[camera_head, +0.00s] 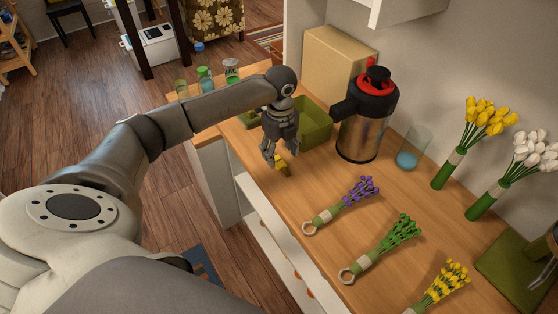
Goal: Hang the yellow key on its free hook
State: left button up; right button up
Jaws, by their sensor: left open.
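My left gripper (275,157) is open and points down over the wooden counter near its left edge. A small yellow object (283,168), which looks like the yellow key, is at its fingertips. The fingers partly hide it, and I cannot tell whether they touch it. No key hook can be made out in this view. My right gripper is not in view.
A green bin (316,128) and a steel-and-black jug (367,118) stand behind the gripper. A glass (412,150) stands to their right. Several flower bunches, including a purple one (350,198) and a green one (390,240), lie along the counter. Bare wood (300,190) lies between gripper and bunches.

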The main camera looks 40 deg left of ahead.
aim_at(278, 162)
pick_arm(q)
jog(key=f, duration=0.3)
jog(key=shift+a+f+p, duration=0.1)
jog(key=shift+a+p, duration=0.25)
jog(key=shift+p, duration=0.05)
jog(key=shift+f, duration=0.15)
jog(key=shift+c, duration=0.9)
jog(key=c, duration=0.8)
jog(key=shift+c, duration=0.3)
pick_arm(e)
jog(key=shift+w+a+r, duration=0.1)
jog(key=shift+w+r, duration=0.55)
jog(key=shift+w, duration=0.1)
